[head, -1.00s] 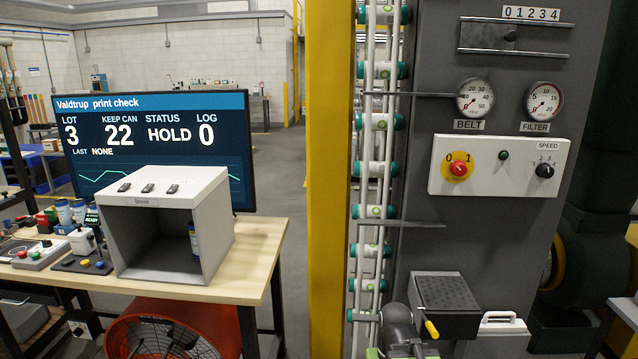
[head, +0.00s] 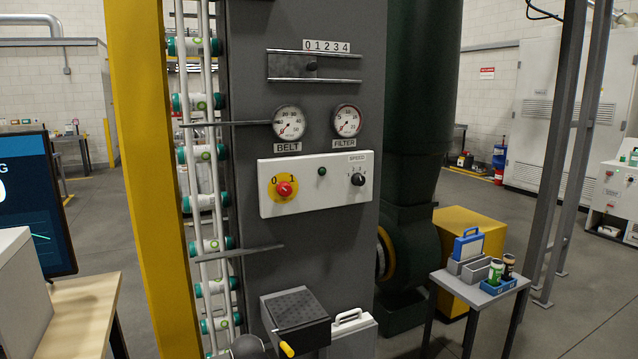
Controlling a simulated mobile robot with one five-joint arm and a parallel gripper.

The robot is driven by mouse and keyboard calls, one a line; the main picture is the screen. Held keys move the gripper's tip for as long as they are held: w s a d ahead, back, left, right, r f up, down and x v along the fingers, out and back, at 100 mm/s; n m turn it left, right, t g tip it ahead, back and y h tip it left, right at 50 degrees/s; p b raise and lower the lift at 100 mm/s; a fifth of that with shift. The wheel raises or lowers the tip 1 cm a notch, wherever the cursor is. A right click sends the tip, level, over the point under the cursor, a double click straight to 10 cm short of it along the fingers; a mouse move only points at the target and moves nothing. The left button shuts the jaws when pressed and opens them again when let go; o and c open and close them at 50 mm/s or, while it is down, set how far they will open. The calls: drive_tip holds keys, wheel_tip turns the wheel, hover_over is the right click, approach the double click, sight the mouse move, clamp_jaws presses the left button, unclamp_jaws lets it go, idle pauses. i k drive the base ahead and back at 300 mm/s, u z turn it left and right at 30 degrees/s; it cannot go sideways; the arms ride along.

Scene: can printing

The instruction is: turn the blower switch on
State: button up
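The blower switch is a red rotary knob (head: 284,189) on a yellow plate marked 0 and 1. It sits at the left of a white control panel (head: 315,182) on the dark grey machine cabinet (head: 258,80). A small dark green lamp (head: 322,171) is in the panel's middle and looks unlit. A black speed knob (head: 358,179) is at the right. The belt gauge (head: 289,122) and the filter gauge (head: 347,120) are above, both needles low. A grey rounded part at the bottom edge seems to be my arm; my gripper is out of view.
A yellow post (head: 158,180) and a conveyor of cans stand left of the cabinet. A black box (head: 296,308) with a yellow handle juts out below the panel. A small table (head: 477,297) with cans and a blue case stands at the right. Open floor lies further right.

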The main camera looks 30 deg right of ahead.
sight(284, 189)
drive_tip(key=z, duration=0.1)
drive_tip(key=k, duration=1.1)
drive_tip(key=u, duration=0.95)
drive_tip(key=i, duration=1)
drive_tip(key=u, duration=0.2)
